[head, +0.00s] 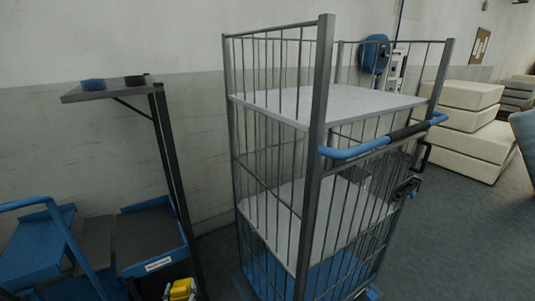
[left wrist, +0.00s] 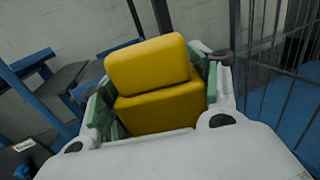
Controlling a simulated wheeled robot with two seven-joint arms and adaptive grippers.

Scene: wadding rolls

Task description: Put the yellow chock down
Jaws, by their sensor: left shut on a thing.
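The yellow chock (left wrist: 148,66) fills the middle of the left wrist view. It is a rounded block with a step in its shape. My left gripper (left wrist: 157,92) is shut on it, with a green pad against each side. In the head view the chock (head: 181,289) shows at the bottom edge, left of the wire cage, and most of that gripper is cut off. The chock is held up; what lies directly under it is hidden. My right gripper is not in view.
A tall wire roll cage (head: 320,80) with white shelves and a blue handle stands at centre right. A blue trolley with a labelled tray (head: 160,262) is at lower left, beneath a small shelf (head: 110,92). Cream padded blocks (head: 470,118) are stacked at right. Grey floor (head: 450,240) is clear at lower right.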

